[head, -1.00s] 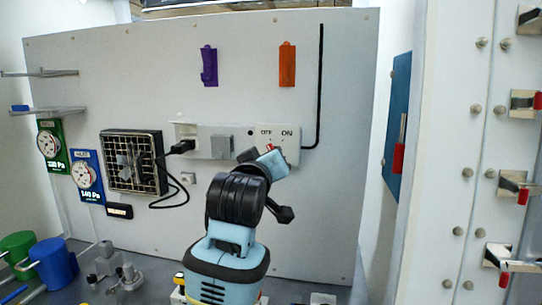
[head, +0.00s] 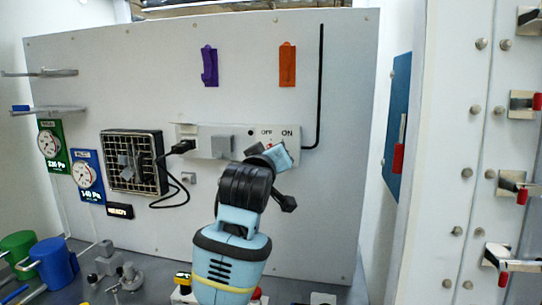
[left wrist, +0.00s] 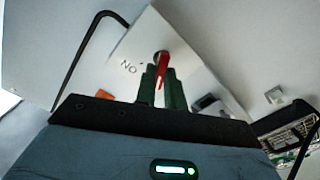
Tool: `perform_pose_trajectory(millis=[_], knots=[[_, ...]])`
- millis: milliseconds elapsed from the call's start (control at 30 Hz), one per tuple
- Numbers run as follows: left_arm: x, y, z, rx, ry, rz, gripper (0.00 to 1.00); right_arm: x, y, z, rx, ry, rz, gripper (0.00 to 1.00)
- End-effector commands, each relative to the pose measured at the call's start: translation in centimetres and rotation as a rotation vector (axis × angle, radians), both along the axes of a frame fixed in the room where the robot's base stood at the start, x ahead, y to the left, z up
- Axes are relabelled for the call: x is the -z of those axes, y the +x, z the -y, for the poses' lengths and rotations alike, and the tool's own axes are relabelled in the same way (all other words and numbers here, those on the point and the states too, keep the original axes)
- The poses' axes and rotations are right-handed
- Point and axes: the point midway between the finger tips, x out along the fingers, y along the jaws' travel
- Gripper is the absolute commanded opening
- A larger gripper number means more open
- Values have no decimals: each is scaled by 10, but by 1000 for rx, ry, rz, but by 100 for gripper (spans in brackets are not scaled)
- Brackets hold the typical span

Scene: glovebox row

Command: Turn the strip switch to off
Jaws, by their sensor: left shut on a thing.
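The power strip (head: 285,133) is a pale box on the grey wall panel, with OFF and ON printed on its right part. It also shows in the left wrist view (left wrist: 190,55), where ON appears inverted. The red strip switch (left wrist: 162,62) sits between the green fingers of my left gripper (left wrist: 161,85), which is shut on it. In the head view my left gripper (head: 272,157) reaches up to the strip below the labels and hides most of the switch. Which label the switch points to is not clear. My right gripper is not in view.
A black plug (head: 182,147) sits in the strip's left part, with its cable running to a fan grille (head: 133,162). Purple (head: 209,66) and orange (head: 287,66) hooks are above. A blue mug (head: 54,263) and a green mug (head: 17,250) stand at lower left.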

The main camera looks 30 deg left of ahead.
Motion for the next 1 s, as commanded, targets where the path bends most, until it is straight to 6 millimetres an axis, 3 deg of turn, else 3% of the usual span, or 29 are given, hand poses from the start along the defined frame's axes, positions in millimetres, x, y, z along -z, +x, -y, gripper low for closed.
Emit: perform_pose_trajectory(millis=[367, 1000], knots=[[0, 0, 0, -1, 57, -15, 0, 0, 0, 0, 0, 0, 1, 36], [0, 1, 2, 0, 437, -115, 0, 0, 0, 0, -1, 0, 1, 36]])
